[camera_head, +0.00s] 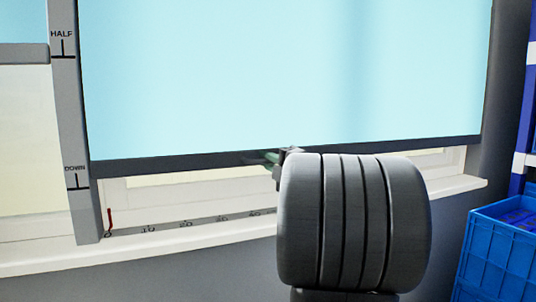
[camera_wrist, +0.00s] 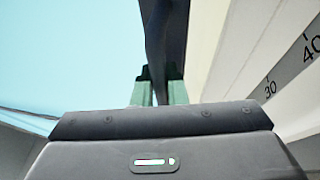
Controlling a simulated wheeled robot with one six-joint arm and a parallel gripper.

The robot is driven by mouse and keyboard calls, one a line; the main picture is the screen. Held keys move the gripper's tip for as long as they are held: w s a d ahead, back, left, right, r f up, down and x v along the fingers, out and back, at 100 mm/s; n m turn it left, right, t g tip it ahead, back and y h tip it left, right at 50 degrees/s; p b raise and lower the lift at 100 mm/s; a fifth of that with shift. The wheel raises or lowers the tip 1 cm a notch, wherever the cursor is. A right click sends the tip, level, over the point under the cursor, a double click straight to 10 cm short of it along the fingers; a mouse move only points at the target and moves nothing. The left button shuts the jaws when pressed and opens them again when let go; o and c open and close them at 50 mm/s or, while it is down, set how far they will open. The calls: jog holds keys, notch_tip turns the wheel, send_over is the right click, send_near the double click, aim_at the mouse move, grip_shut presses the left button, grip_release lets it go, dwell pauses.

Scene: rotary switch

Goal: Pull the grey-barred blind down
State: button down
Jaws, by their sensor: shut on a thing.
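The light blue blind (camera_head: 290,70) hangs over most of the window, with a dark grey bar (camera_head: 180,163) along its lower edge. The bar's left end is a little above the DOWN line on the marked strip (camera_head: 76,165), well below HALF. My gripper (camera_head: 272,158) is shut on the bar near its middle, its tips partly hidden behind my own wrist. In the wrist view, the green fingers of my gripper (camera_wrist: 160,92) close on the dark bar (camera_wrist: 165,35), with blind cloth to the left.
Below the bar are a strip of window, a white sill (camera_head: 190,243) and a numbered scale (camera_head: 185,224) with a red marker (camera_head: 109,220). Another blind with a grey bar (camera_head: 22,54) hangs at far left, near HALF. Blue crates (camera_head: 505,250) stand at lower right.

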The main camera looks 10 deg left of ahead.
jog(key=shift+f+b, duration=0.85)
jog(key=shift+f, duration=1)
jog(key=shift+f, duration=0.15)
jog(key=c, duration=1.5)
grip_release()
jog(key=shift+o, duration=0.2)
jog(key=p+v, duration=0.2)
jog(key=v, duration=1.1)
jog(key=shift+s+d, duration=0.3)
jog(key=shift+w+a, duration=0.1)
jog(key=b+x, duration=0.2)
jog(key=x, duration=1.1)
jog(key=shift+w+a+r, duration=0.2)
jog(key=shift+r, duration=0.05)
